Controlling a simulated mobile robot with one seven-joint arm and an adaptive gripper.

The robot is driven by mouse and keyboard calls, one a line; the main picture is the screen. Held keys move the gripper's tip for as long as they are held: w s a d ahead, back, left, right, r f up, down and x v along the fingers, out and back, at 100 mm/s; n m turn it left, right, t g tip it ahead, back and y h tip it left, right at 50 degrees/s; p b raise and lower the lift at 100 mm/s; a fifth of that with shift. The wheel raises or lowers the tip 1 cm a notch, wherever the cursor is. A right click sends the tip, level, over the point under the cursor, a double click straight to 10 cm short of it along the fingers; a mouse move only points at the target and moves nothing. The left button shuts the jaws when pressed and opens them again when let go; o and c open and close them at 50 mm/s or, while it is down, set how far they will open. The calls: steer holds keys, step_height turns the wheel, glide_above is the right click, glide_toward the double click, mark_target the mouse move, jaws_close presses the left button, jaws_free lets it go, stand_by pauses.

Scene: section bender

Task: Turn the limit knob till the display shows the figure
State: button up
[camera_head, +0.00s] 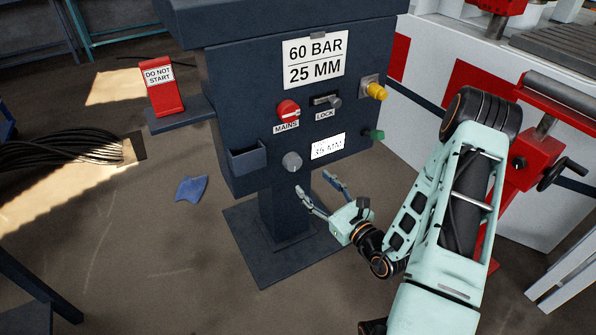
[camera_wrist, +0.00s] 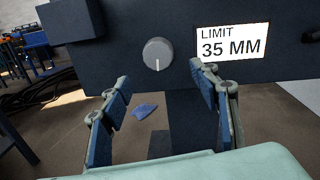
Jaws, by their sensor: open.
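The limit knob (camera_head: 292,162) is a round grey knob low on the front of the dark blue cabinet. In the wrist view the knob (camera_wrist: 157,54) has a pale mark pointing down. The display (camera_head: 328,147) is right of the knob; in the wrist view the display (camera_wrist: 231,41) reads "LIMIT 35 MM". A white sign (camera_head: 314,60) above reads "60 BAR / 25 MM". My gripper (camera_head: 314,185) is open and empty, just below and in front of the knob. In the wrist view the knob lies ahead, between and beyond the fingers, apart from them.
Above the knob are the red MAINS switch (camera_head: 288,110) and the LOCK slide (camera_head: 327,101). A yellow knob (camera_head: 376,91) and a green button (camera_head: 375,135) are at the right. An open bin (camera_head: 247,160) juts out left of the knob. A blue rag (camera_head: 191,189) lies on the floor.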

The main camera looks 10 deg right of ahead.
mark_target(296, 166)
steer(key=b+x, duration=0.1)
steer(key=x, duration=0.8)
steer(key=shift+b, duration=0.3)
steer(key=shift+c, duration=0.7)
